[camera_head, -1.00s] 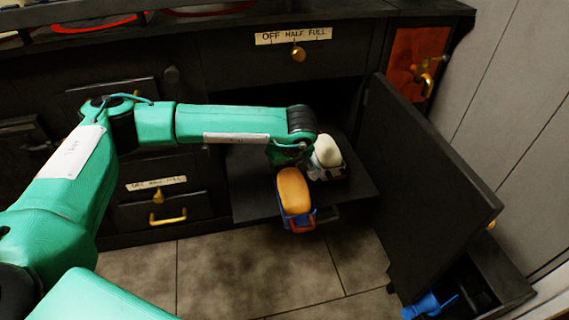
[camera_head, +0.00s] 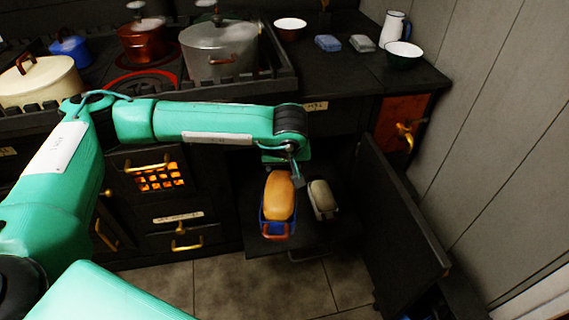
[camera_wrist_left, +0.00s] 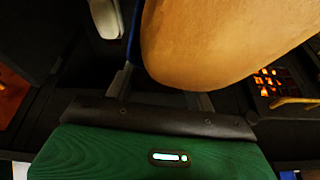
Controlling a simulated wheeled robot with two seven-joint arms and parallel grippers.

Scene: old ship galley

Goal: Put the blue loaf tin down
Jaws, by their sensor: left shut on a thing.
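The blue loaf tin (camera_head: 277,228), with a golden-brown loaf (camera_head: 279,194) in it, is in my left gripper (camera_head: 292,178), under the end of the left arm. The gripper is shut on the tin; its fingers are partly hidden. The tin is over the dark shelf of the open oven, and I cannot tell whether it touches the shelf. In the left wrist view the loaf (camera_wrist_left: 220,40) fills the upper middle, with a strip of the blue tin (camera_wrist_left: 134,42) at its left. My right gripper is not in view.
A second tin with a pale loaf (camera_head: 321,198) stands on the shelf, close to the right. The open oven door (camera_head: 395,235) bounds the right side. A glowing grate (camera_head: 158,177) is at the left. Pots, including a grey one (camera_head: 222,52), stand on the stove above.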

